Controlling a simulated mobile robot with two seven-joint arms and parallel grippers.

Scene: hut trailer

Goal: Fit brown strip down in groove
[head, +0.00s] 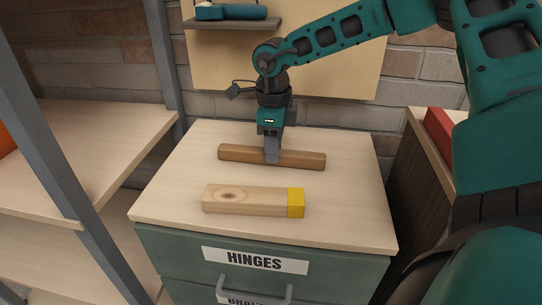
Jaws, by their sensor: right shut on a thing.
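The brown strip (301,159) lies crosswise on the back part of the cabinet top. It is a long, narrow wooden bar. My right gripper (272,157) points down over its middle and is shut on it. I cannot tell whether the strip touches the surface or is just above it. A lighter wooden block (240,199) with a yellow right end (296,203) lies in front of it, apart from it. I see no clear groove in the block or the cabinet top. My left gripper is not in view.
The cabinet top (350,215) is clear around both pieces. Drawers labelled HINGES (254,261) face front. A grey-framed shelf (100,140) stands at left. A wall shelf with a teal tool (231,12) is behind. A red object (440,130) sits on a cabinet at right.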

